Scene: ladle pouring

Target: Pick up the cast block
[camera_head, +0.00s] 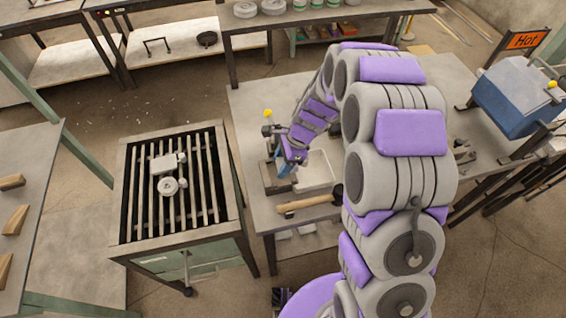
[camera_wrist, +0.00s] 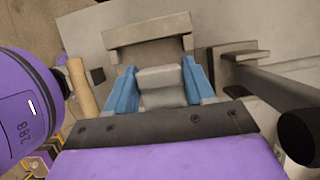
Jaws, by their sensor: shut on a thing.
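The cast block (camera_wrist: 162,82) is a pale grey, stepped piece in the middle of the wrist view. My gripper (camera_wrist: 163,92) has blue fingers on both sides of it and is shut on it. In the head view my gripper (camera_head: 285,168) points down over the left part of the middle workbench, at a dark frame or mold (camera_head: 270,182). The block cannot be made out there behind the fingers. I cannot tell whether it is clear of the surface below.
A pale tray (camera_head: 318,172) lies right of my gripper, with a wooden-handled mallet (camera_head: 308,203) in front. A slatted cart (camera_head: 130,200) at left carries pale cast pieces (camera_head: 168,186). A blue box (camera_head: 515,97) by a "Hot" sign (camera_head: 526,40) stands at right.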

